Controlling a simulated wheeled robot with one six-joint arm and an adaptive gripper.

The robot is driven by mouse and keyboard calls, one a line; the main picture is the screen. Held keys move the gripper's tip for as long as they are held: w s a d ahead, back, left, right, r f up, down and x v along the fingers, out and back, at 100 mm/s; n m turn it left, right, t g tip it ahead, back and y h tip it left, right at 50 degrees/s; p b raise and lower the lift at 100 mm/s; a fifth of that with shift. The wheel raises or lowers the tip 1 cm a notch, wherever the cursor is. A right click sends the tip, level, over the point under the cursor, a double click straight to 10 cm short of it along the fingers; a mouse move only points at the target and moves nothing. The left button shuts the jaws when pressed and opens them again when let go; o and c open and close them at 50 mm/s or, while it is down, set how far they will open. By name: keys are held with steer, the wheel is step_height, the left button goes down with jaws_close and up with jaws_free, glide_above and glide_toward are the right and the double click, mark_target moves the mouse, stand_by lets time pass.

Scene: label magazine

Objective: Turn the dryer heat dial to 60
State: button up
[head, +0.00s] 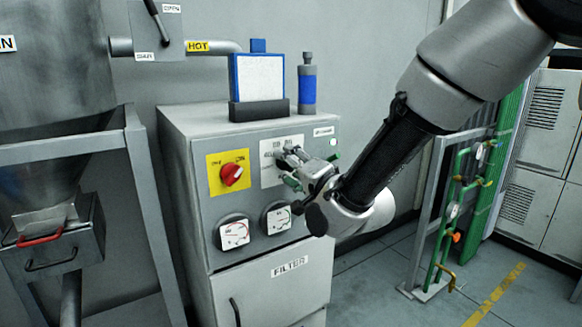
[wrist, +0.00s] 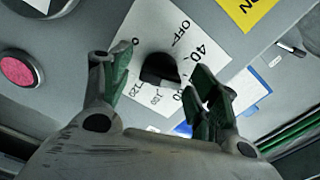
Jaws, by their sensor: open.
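The heat dial is a black knob (wrist: 160,70) on a white scale plate (wrist: 192,28) in the wrist view. OFF, 40, 100 and 120 can be read around it; marks between 40 and 100 are partly covered by my right finger. I cannot tell where the knob points. My gripper (wrist: 163,84) is open, with one green-padded finger on each side of the knob and gaps visible beside it. In the head view my gripper (head: 290,168) is at the white scale plate (head: 268,172) on the dryer cabinet (head: 185,140) and hides the knob.
A red rotary switch (head: 231,174) on a yellow plate sits left of the dial. Two gauges (head: 234,232) (head: 276,217) are below it. A blue-framed box (head: 259,78) and a blue-banded cylinder (head: 307,88) stand on top. Green pipework (head: 445,220) is at the right.

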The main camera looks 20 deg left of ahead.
steer(key=v, duration=1.2)
steer(key=s+d+f+n+g+h, duration=0.1)
steer(key=s+f+n+g+h, duration=0.15)
steer(key=f, duration=0.35)
steer(key=s+f+n+g+h, duration=0.1)
steer(key=f+n+g+h, duration=0.1)
steer(key=f+n+g, duration=0.3)
steer(key=s+d+f+n+h, duration=0.2)
steer(key=d+f+h, duration=0.15)
steer(key=d, duration=0.45)
steer(key=s+d+r+m+h, duration=0.1)
steer(key=s+d+r+h, duration=0.1)
steer(key=d, duration=1.1)
steer(key=s+d+r+m+h, duration=0.1)
steer(key=s+d+r+m, duration=0.1)
steer(key=s+d+r, duration=0.2)
steer(key=s+d+r+m+h, duration=0.2)
steer(key=d+r, duration=0.6)
steer(key=d, duration=1.3)
steer(key=shift+s+d+h, duration=0.3)
steer(key=shift+s+d, duration=0.05)
steer(key=shift+s, duration=0.15)
